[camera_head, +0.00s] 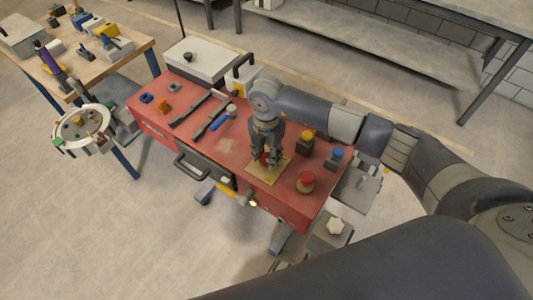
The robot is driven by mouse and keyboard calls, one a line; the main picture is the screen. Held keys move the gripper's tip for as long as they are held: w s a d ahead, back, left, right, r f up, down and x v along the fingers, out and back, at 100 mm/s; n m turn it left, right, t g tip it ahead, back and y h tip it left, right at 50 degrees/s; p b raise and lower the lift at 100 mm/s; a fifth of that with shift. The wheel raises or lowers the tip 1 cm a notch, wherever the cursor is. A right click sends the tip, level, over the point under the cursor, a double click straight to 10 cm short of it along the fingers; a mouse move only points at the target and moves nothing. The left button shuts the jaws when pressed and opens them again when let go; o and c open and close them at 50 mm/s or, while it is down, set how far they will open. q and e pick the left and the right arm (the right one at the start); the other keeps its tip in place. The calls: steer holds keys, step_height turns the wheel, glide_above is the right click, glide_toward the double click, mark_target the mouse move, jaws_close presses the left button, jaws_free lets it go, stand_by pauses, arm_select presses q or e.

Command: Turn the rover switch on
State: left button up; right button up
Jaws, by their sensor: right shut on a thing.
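My right gripper (268,162) points down over a tan plate (285,172) on the red bench top. Its fingers are shut on a small reddish part at that plate, which they mostly hide. I take this part to be the switch, but its position cannot be read. A red round knob on a base (306,181) stands to the right of the plate. A yellow-topped dark block (306,141) and a blue-topped block (335,157) stand farther right. My left gripper is not in view.
A wooden table (127,55) with clutter stands at left, near a round tray (82,126). Floor shows in front.

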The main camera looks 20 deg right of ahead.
mark_target(267, 157)
steer(key=o, duration=1.1)
steer(key=shift+r, duration=0.1)
step_height(267, 157, up, 12)
steer(key=shift+f, duration=0.1)
